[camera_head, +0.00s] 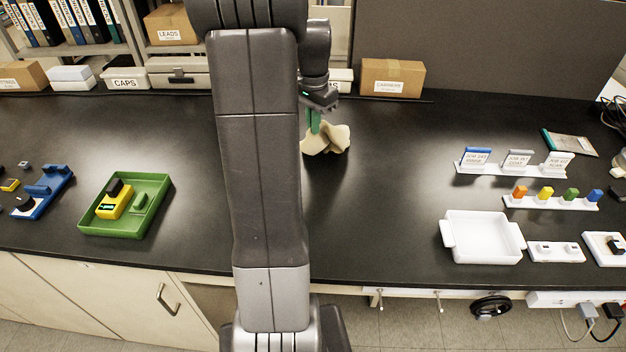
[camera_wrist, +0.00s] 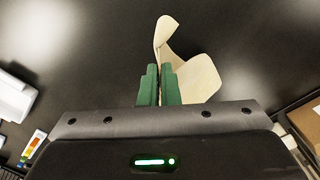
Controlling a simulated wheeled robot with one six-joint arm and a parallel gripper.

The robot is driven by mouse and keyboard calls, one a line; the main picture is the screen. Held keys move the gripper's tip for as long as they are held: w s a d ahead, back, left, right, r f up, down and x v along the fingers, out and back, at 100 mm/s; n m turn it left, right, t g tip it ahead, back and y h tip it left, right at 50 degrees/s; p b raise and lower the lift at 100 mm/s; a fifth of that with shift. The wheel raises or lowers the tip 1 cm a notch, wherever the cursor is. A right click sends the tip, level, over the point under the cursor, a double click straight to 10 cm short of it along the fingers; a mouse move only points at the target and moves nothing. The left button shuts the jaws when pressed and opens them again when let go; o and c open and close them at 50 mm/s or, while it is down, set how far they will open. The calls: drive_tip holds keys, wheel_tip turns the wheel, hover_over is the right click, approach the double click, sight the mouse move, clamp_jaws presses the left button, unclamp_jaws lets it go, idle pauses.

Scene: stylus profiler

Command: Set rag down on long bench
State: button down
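The rag (camera_head: 327,140) is a cream, crumpled cloth at or just above the black top of the long bench (camera_head: 400,150). I cannot tell for sure whether it touches the bench. In the wrist view the rag (camera_wrist: 192,68) spreads out beyond the fingers, with one fold standing up. My gripper (camera_head: 315,122) points down over the bench, right of my arm link in the head view. In the wrist view its green fingers (camera_wrist: 160,85) are close together with a fold of the rag pinched between them.
A green tray (camera_head: 155,212) with a yellow device stands on the left. A white tray (camera_head: 482,240), a label rack (camera_head: 510,170) and a colored-peg rack (camera_head: 550,202) stand on the right. Boxes such as a cardboard one (camera_head: 392,78) line the back. Bench around the rag is clear.

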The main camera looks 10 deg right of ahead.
drive_tip(key=s+a+f, duration=0.1)
drive_tip(key=s+f, duration=0.3)
drive_tip(key=s, duration=0.1)
drive_tip(key=s+a+f, duration=0.1)
drive_tip(key=s+f, duration=0.3)
drive_tip(key=f, duration=0.1)
drive_tip(key=s+a+f, duration=0.2)
drive_tip(key=s+f, duration=0.2)
drive_tip(key=s, duration=0.1)
drive_tip(key=shift+s+a+f, duration=0.1)
drive_tip(key=shift+s+f, duration=0.1)
drive_tip(key=shift+s, duration=0.1)
drive_tip(key=c, duration=1.2)
unclamp_jaws()
drive_tip(key=shift+r, duration=0.1)
